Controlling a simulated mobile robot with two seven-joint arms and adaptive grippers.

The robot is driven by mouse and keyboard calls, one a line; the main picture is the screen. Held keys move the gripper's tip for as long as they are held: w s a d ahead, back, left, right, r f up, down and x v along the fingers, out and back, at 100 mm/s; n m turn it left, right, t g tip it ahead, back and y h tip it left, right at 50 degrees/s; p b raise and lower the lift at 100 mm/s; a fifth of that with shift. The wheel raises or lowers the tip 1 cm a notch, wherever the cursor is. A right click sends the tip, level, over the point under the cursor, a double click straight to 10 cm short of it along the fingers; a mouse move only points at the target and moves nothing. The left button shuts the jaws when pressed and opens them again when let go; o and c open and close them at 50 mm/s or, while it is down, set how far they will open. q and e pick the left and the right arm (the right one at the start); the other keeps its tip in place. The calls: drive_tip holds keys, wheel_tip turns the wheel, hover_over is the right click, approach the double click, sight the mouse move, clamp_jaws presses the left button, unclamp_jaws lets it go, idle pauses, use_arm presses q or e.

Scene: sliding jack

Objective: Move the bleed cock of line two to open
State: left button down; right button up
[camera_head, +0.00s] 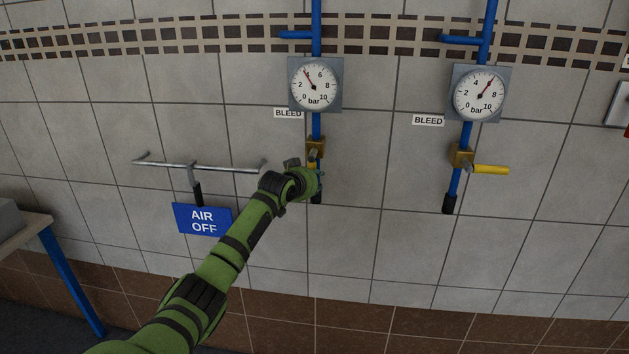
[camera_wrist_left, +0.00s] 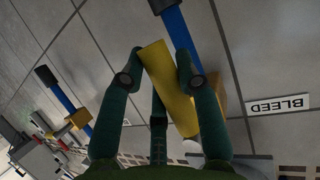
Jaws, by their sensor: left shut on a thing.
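Two blue pipes carry brass bleed cocks on a tiled wall. My left gripper (camera_head: 308,180) is at the left pipe's cock (camera_head: 315,147). It is shut on the yellow handle (camera_wrist_left: 166,84) of that cock, with a finger on each side in the left wrist view. In the head view the gripper hides most of this handle; it appears to hang down roughly along the pipe. The right pipe's cock (camera_head: 461,156) has its yellow handle (camera_head: 491,170) pointing sideways to the right, untouched. No line number is readable. My right gripper is not in view.
Gauges hang above the cocks: the left gauge (camera_head: 314,84) reads near 4 bar, the right gauge (camera_head: 478,93) near 6. A bench (camera_head: 30,238) stands at far left.

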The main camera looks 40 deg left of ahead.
use_arm(q)
drive_tip(key=shift+a+r, duration=0.1)
drive_tip(key=c, duration=0.9)
unclamp_jaws()
drive_tip(key=shift+o, duration=0.2)
drive_tip(key=v, duration=1.2)
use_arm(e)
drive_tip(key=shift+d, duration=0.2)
use_arm(q)
drive_tip(key=shift+s, duration=0.1)
